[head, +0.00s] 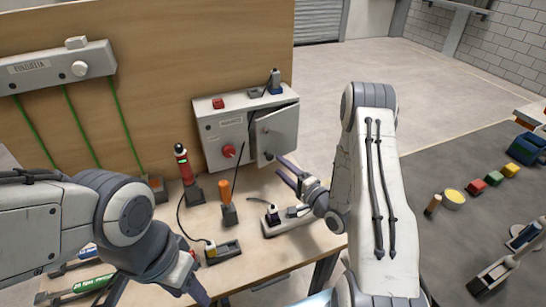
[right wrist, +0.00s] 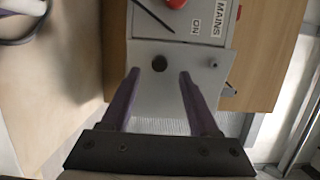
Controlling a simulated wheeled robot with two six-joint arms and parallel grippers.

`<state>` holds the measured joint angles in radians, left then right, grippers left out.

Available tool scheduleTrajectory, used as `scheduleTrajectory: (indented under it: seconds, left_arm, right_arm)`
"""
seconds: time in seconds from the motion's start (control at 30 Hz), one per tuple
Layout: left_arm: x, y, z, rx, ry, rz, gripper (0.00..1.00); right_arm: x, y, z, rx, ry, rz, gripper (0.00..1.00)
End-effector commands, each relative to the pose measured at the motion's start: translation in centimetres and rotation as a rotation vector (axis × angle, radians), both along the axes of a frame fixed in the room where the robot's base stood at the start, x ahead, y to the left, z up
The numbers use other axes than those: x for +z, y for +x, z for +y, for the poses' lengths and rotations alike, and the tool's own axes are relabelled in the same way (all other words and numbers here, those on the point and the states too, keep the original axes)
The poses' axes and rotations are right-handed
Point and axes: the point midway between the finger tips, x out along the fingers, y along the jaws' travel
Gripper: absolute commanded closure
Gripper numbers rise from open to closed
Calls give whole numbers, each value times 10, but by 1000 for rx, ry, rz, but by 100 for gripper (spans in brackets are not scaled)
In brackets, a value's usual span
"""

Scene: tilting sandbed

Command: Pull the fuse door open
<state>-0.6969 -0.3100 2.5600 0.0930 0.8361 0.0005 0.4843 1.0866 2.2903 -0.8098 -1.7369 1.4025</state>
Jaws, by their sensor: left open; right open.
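The fuse door (head: 280,128) is a light grey panel on the right part of the grey switch box (head: 213,125). It stands ajar, with a dark gap along its left edge. In the right wrist view the door (right wrist: 178,95) has a dark round knob (right wrist: 159,63), which lies between the finger lines. My right gripper (head: 279,165) is open and empty, in front of and just below the door; no contact is clear. In the right wrist view its purple fingers (right wrist: 159,78) point at the door. My left gripper (head: 197,288) is at the lower left, partly cut off.
The box has a red rotary knob (head: 228,151). On the bench (head: 255,262) stand a red-and-black tester (head: 183,163), an orange-handled tool (head: 224,191) and a grey socket block (head: 284,224) near my right gripper. A wooden panel (head: 200,50) rises behind.

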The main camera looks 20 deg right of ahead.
Motion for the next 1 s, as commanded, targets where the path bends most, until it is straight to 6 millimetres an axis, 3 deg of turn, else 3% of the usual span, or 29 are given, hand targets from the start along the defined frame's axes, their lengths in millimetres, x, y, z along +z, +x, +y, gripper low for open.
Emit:
scheduleTrajectory:
  seconds: [0.1, 0.3, 0.67, 0.8, 0.83, 1.0]
  left_arm:
    - [10, 0, 0, 1, 0, 0, 50]
    - [16, 0, 0, 1, 0, 0, 50]
    - [16, 0, 0, 1, 0, 0, 50]
    - [16, 0, 0, 1, 0, 0, 50]
    - [16, 0, 0, 1, 0, 0, 50]
    - [16, 0, 0, 1, 0, 0, 50]
  right_arm:
    - [2, 21, 8, 4, -2, 0, 39]
    - [0, 42, 14, 1, -2, 2, 39]
    - [-1, 47, 15, -1, -2, 2, 39]
    - [-1, 47, 15, -1, -2, 2, 92]
    - [-1, 47, 15, -1, -2, 2, 100]
    - [-1, 47, 15, -1, -2, 3, 100]
